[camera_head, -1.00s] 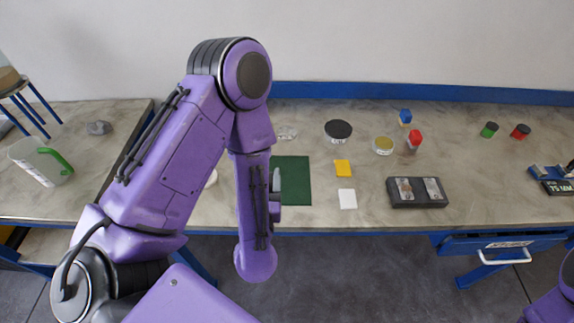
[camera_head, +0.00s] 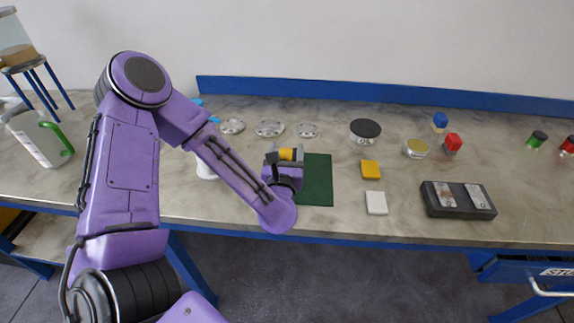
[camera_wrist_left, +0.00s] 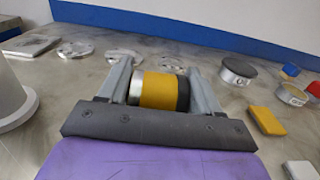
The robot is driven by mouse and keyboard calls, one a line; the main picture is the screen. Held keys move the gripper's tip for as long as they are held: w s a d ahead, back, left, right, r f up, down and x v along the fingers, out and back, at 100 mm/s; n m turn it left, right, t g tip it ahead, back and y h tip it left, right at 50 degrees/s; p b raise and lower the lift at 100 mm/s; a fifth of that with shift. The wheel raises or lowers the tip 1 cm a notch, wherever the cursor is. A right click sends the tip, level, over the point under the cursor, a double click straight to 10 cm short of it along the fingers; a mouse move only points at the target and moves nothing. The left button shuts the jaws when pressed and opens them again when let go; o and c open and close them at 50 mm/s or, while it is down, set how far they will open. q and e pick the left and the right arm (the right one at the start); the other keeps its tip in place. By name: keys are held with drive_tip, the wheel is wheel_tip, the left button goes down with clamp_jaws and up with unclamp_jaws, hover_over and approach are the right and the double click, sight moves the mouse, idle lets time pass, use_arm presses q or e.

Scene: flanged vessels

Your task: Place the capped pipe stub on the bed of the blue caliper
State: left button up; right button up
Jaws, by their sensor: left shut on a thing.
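My left gripper (camera_head: 284,160) is in the head view above the left edge of the green mat. It is shut on the capped pipe stub (camera_head: 286,154), a short cylinder with a yellow band. The wrist view shows the stub (camera_wrist_left: 158,91) lying crosswise between the two fingers, with a dark end at the right and a pale metal end at the left. I cannot make out the blue caliper for certain. A small blue part (camera_head: 213,119) shows behind my left arm, mostly hidden. My right gripper is out of view.
The green mat (camera_head: 318,180) lies bare at its right. Several metal flanges (camera_head: 269,128) lie behind it. To the right are a black-lidded tin (camera_head: 365,131), a yellow block (camera_head: 370,170), a white block (camera_head: 376,203) and a dark case (camera_head: 458,200). A white object (camera_wrist_left: 10,100) stands at left.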

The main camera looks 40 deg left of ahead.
use_arm(q)
drive_tip(key=shift+w+a+f, duration=0.1)
drive_tip(key=shift+w+f, duration=0.05)
drive_tip(key=shift+f, duration=0.55)
drive_tip(key=shift+w+a+f, duration=0.1)
drive_tip(key=shift+w+f, duration=0.1)
drive_tip(key=shift+f, duration=0.55)
drive_tip(key=shift+w+a+f, duration=0.1)
drive_tip(key=shift+w+f, duration=0.05)
drive_tip(key=shift+f, duration=0.55)
drive_tip(key=shift+d, duration=0.1)
drive_tip(key=shift+s+f, duration=0.1)
drive_tip(key=shift+f, duration=0.05)
drive_tip(key=o, duration=1.4)
drive_tip(key=shift+o, duration=0.2)
